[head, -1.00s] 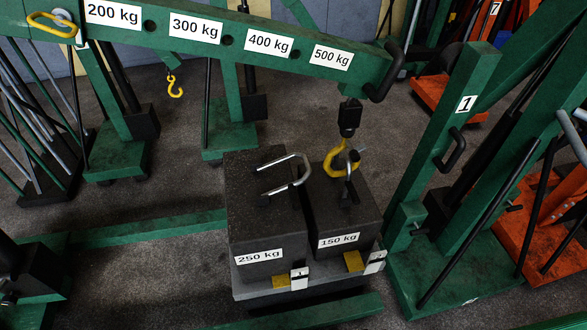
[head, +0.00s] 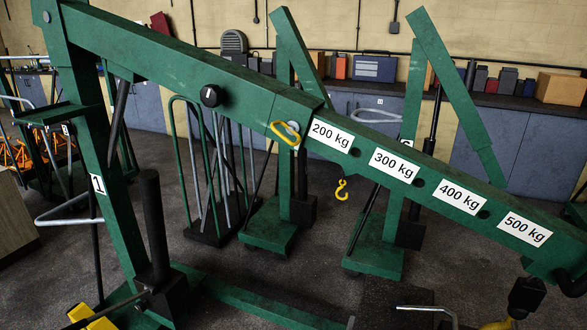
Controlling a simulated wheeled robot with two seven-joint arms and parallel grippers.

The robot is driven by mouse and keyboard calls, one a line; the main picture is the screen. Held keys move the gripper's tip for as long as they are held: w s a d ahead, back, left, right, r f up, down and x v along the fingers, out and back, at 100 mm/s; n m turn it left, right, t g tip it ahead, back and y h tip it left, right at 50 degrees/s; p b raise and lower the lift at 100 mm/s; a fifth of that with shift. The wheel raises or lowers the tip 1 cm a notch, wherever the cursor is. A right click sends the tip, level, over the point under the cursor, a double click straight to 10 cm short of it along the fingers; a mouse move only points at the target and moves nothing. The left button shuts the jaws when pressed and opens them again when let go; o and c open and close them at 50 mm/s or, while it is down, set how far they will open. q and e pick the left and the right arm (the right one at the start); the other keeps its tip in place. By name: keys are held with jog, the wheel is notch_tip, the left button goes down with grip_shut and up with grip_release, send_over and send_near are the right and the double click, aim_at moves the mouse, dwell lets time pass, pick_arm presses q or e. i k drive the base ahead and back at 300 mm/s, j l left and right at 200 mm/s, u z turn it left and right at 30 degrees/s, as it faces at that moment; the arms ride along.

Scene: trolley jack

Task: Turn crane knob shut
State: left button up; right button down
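The green crane marked 1 fills the view. Its boom (head: 270,110) slopes down from upper left to right and carries 200 kg to 500 kg labels. A round black knob-like part (head: 211,95) sits on the boom's side. The upright mast (head: 108,190) stands at left, with a black cylinder (head: 154,225) beside it. A yellow part (head: 92,320) with a thin grey rod shows at the bottom left edge, partly cut off. I cannot tell which part is the release knob. Neither of my grippers is in view.
More green cranes (head: 283,215) stand behind, one with a yellow hook (head: 341,189). A rack of poles (head: 208,236) stands between. Dark weights (head: 398,294) sit below the boom's right end. A workbench (head: 480,135) runs along the back wall. Some grey floor is open.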

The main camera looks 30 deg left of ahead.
aim_at(141, 307)
jog(key=u, duration=1.75)
